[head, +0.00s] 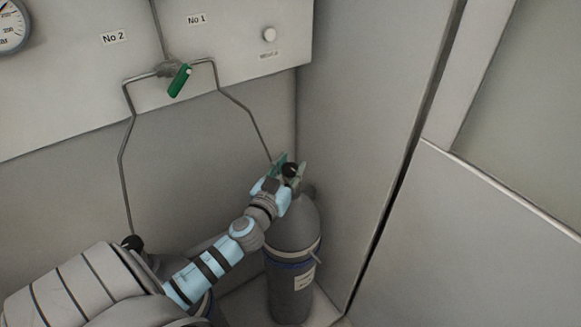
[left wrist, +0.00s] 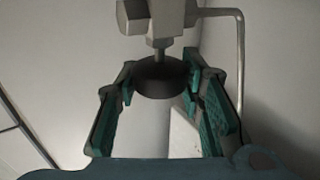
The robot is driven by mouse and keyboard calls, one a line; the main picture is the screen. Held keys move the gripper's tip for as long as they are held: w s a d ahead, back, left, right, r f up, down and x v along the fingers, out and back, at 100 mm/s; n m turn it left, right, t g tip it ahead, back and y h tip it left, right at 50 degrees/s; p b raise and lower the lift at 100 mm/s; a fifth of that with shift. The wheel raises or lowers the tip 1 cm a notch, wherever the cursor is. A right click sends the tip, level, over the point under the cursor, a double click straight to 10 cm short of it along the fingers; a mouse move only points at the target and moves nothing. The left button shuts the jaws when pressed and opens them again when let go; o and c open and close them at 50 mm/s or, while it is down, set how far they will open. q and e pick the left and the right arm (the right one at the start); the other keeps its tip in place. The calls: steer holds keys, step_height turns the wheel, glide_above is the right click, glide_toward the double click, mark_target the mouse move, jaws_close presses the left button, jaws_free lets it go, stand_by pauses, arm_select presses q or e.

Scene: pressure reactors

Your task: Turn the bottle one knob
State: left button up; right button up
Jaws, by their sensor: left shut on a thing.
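The grey gas bottle under the No 1 label (head: 292,245) stands upright in the corner. Its black round knob (head: 290,170) is at the top, between the fingers of my left gripper (head: 286,173). In the left wrist view the black knob (left wrist: 161,77) sits between the green-padded fingertips (left wrist: 160,88), with the metal valve body (left wrist: 155,18) beyond it. My left gripper is shut on the knob. The second bottle at the lower left is mostly hidden by my arm; its black knob (head: 132,243) shows. My right gripper is not in view.
A wall panel (head: 230,50) carries the No 2 label (head: 114,37), No 1 label (head: 196,19), a gauge (head: 12,25) and a green-handled valve (head: 179,80). Thin pipes run down from it to the bottles. A grey wall (head: 365,110) stands close on the right of the bottle.

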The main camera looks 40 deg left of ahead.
arm_select(q)
steer(key=n+g+y+b, duration=0.1)
steer(key=n+y+b, duration=0.1)
steer(key=y, duration=0.1)
steer(key=shift+f, duration=0.2)
steer(key=n+g+y+b, duration=0.3)
steer(key=n+g+b, duration=0.1)
steer(key=b, duration=0.3)
steer(key=n+g+y+b, duration=0.4)
steer(key=g+b, duration=0.2)
steer(key=b, duration=0.2)
steer(key=n+g+y+b, duration=0.3)
steer(key=n+g+b, duration=0.2)
steer(key=g+b, duration=0.1)
steer(key=shift+y+b, duration=0.3)
steer(key=shift+b, duration=0.45)
steer(key=n+g+b, duration=0.2)
steer(key=g, duration=0.1)
steer(key=shift+r, duration=0.1)
steer(key=shift+g, duration=0.4)
steer(key=o, duration=1.2)
steer(key=shift+r, duration=0.1)
